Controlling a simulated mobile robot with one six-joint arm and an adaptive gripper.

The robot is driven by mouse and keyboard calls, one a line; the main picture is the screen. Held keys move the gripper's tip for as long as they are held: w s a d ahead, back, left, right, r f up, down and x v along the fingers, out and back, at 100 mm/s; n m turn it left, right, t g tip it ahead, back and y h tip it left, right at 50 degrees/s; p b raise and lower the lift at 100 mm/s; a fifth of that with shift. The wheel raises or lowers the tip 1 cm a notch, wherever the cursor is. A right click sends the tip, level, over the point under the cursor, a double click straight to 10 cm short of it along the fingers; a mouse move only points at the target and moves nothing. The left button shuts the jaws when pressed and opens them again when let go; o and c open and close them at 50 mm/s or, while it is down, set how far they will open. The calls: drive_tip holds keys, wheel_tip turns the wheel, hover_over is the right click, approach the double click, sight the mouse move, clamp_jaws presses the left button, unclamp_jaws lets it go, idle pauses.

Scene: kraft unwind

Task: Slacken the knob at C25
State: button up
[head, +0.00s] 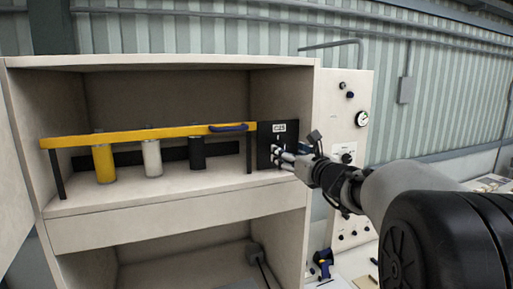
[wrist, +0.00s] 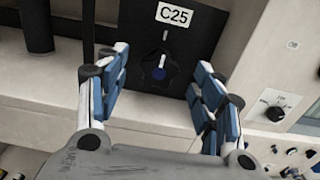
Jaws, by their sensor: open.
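In the head view the black panel (head: 264,134) stands at the right end of the cabinet shelf; my gripper hides the knob there. My gripper (wrist: 160,82) is open, its blue-padded fingers apart on the left and right of the knob in the wrist view. No contact with the knob shows. In the head view my gripper (head: 281,156) is in front of the panel.
A yellow bar (head: 150,137) with a blue handle (head: 229,128) runs across the shelf left of the panel. The cabinet's right wall is close to my gripper. Another panel with knobs (head: 347,154) stands right.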

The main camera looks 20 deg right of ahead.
drive_tip(key=shift+w, duration=1.45)
drive_tip(key=shift+c, duration=0.2)
drive_tip(key=c, duration=1)
drive_tip(key=shift+c, duration=0.2)
